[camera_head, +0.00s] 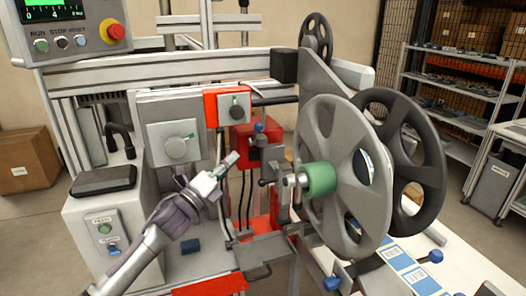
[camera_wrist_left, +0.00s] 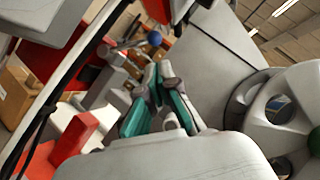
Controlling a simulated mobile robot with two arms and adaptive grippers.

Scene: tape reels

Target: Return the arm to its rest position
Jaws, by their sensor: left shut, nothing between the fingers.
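My left gripper (camera_head: 228,163) is in front of the machine in the head view, reaching up from the lower left. It is shut and empty. Its fingers with green pads also show in the left wrist view (camera_wrist_left: 160,95). In the head view it is left of the large grey reel (camera_head: 342,225) with the green hub (camera_head: 318,179), and apart from it. The grey reel also shows at the right of the left wrist view (camera_wrist_left: 262,100). My right gripper is not in view.
A dark reel (camera_head: 432,172) stands behind the grey one. The red-and-grey machine parts, including a red box with a dial (camera_head: 227,106), are close around my left gripper. A control panel (camera_head: 70,32) is at upper left. Shelves (camera_head: 455,95) stand at the right.

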